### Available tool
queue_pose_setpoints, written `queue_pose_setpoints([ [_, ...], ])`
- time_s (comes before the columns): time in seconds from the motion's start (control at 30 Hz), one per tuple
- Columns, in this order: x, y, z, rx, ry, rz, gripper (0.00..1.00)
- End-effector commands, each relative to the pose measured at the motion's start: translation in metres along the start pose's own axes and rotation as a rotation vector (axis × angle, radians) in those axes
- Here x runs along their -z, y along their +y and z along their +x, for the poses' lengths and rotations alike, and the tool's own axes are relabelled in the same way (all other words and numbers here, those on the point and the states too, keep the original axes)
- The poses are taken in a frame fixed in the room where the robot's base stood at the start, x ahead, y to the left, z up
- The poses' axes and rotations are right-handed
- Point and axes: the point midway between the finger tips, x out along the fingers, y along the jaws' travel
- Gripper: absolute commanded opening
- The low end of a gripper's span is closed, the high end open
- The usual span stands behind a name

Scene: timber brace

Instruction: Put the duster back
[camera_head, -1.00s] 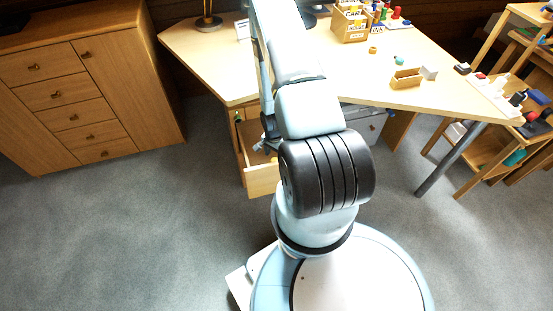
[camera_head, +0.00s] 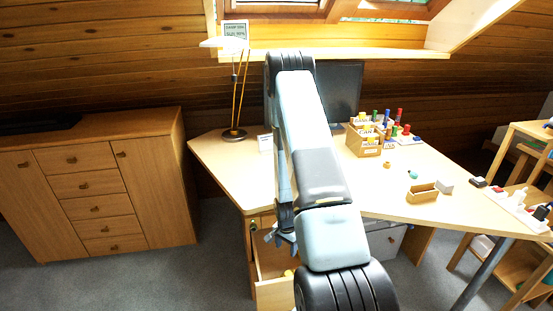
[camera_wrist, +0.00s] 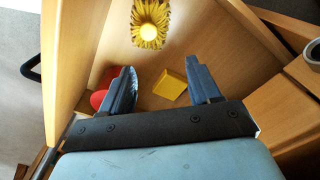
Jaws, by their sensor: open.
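A yellow, bristly round thing with a smooth yellow centre, which looks like the duster (camera_wrist: 150,24), shows in the wrist view beyond my fingertips. It lies in or over an open wooden drawer (camera_wrist: 215,40); I cannot tell whether it touches the drawer floor. My gripper (camera_wrist: 164,78) is open over the drawer, with nothing between its fingers. A yellow block (camera_wrist: 170,86) and a red round thing (camera_wrist: 98,99) lie in the drawer near the fingers. In the head view the drawer (camera_head: 274,291) stands open under the desk, and my arm hides part of it.
The desk (camera_head: 225,165) carries a lamp (camera_head: 234,134), a wooden organiser (camera_head: 363,143), a small open box (camera_head: 422,193) and a dark monitor (camera_head: 340,88). A wooden cabinet (camera_head: 90,190) stands at the left. A roll (camera_wrist: 313,55) lies right of the drawer. Carpet between cabinet and desk is clear.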

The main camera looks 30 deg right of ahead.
Motion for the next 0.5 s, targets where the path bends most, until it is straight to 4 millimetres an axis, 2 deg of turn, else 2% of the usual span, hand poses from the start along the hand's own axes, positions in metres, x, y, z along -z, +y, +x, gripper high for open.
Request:
queue_pose_setpoints([
  [0.03, 0.004, -0.009, -0.019, 0.011, 0.014, -0.023, 0.62],
  [0.2, 0.008, -0.030, -0.078, 0.032, 0.045, -0.109, 0.62],
  [0.5, 0.002, -0.055, -0.183, 0.069, 0.099, -0.261, 0.62],
])
